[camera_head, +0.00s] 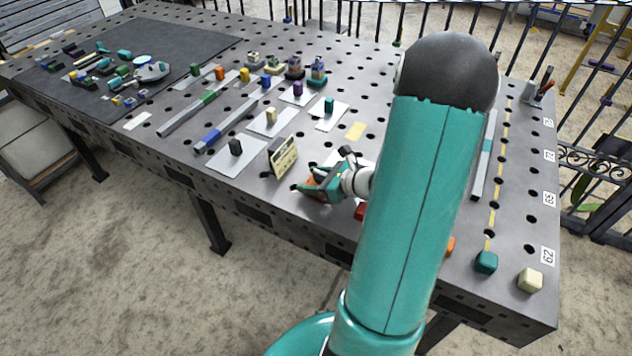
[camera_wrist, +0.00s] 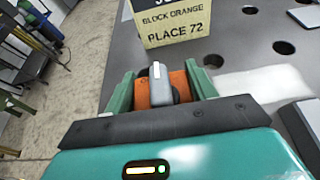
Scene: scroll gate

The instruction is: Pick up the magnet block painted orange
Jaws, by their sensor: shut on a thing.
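The orange magnet block (camera_wrist: 178,84) sits between the two green fingers of my gripper (camera_wrist: 162,92) in the wrist view, and the fingers are shut on it. A grey piece in front of the block hides part of it. In the head view my gripper (camera_head: 318,186) is low over the table's near edge, just in front of a sign, and only a little orange shows between its fingers. I cannot tell whether the block touches the table. The yellow sign (camera_wrist: 172,20) reads "BLOCK ORANGE PLACE 72"; it also stands in the head view (camera_head: 283,157).
A teal block (camera_head: 486,262) and a cream block (camera_head: 530,280) stand near the right corner. A red block (camera_head: 361,211) is partly hidden by my arm. Railings stand behind.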

